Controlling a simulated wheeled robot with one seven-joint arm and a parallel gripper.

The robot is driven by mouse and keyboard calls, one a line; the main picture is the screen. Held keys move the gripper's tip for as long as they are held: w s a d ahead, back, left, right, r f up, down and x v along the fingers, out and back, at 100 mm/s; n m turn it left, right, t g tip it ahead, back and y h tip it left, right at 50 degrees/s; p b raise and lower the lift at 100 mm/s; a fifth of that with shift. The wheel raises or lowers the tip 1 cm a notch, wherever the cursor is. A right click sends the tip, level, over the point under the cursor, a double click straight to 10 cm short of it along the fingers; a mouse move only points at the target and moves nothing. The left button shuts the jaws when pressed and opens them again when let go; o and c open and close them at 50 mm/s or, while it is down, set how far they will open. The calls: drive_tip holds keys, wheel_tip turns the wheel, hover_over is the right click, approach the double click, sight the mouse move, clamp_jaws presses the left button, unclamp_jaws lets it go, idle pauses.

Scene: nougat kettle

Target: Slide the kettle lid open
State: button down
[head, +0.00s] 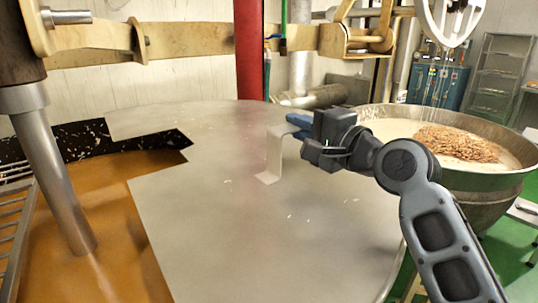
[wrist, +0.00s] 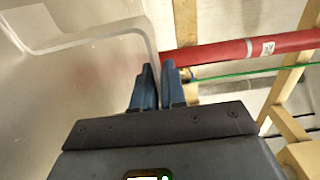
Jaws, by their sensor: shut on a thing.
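The kettle lid (head: 250,225) is a flat grey metal plate covering the middle and right of the kettle. Its left side is cut away in steps and shows orange-brown contents (head: 105,255). A bent metal strip handle (head: 274,155) rises from the lid near its middle. My gripper (head: 297,122) reaches in from the right, its blue fingers at the top of the handle. In the wrist view the handle (wrist: 95,37) runs from the left to between the two nearly closed fingers (wrist: 158,80). The gripper is shut on the handle; the exact contact is partly hidden.
A large bowl (head: 480,180) with pale contents and a heap of brown nuts (head: 460,145) stands to the right. A metal shaft (head: 55,175) goes down into the kettle at left. A red post (head: 249,50) and a beige beam (head: 185,42) stand behind the lid.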

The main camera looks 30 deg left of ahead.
drive_tip(key=w, duration=0.2)
drive_tip(key=w+d+b, duration=0.1)
drive_tip(key=w, duration=0.1)
drive_tip(key=w+d+b, duration=0.1)
drive_tip(key=shift+w+d+f, duration=0.1)
drive_tip(key=shift+w+d, duration=0.15)
drive_tip(key=shift+w, duration=0.15)
drive_tip(key=c, duration=1.3)
unclamp_jaws()
drive_tip(key=shift+s, duration=0.1)
drive_tip(key=shift+b+v, duration=0.3)
drive_tip(key=shift+v, duration=3.6)
